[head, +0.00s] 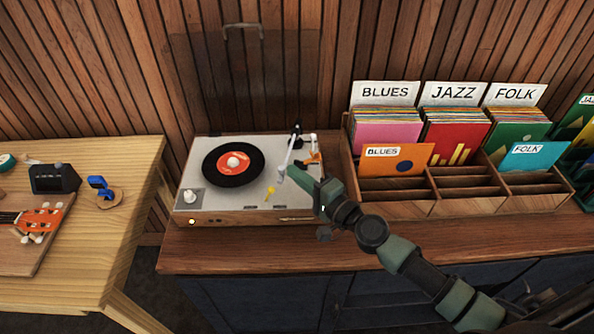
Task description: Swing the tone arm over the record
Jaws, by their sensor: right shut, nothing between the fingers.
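The turntable (228,202) stands on the wooden cabinet, with its clear lid raised behind it. A black record (215,175) with an orange label lies on the platter at the left. The pale tone arm (293,150) runs from its pivot at the back right toward the front, to the right of the record and clear of it. My right gripper (290,172) comes in from the right and is shut at the tone arm's front end. It holds nothing; whether it touches the tone arm I cannot tell. My left gripper is not in view.
A wooden record crate (400,208) with BLUES, JAZZ and FOLK dividers stands to the right of the turntable. At the left, a light wooden table (130,160) holds a ukulele head (40,220), a black box (54,178) and a blue clip-on device (100,185).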

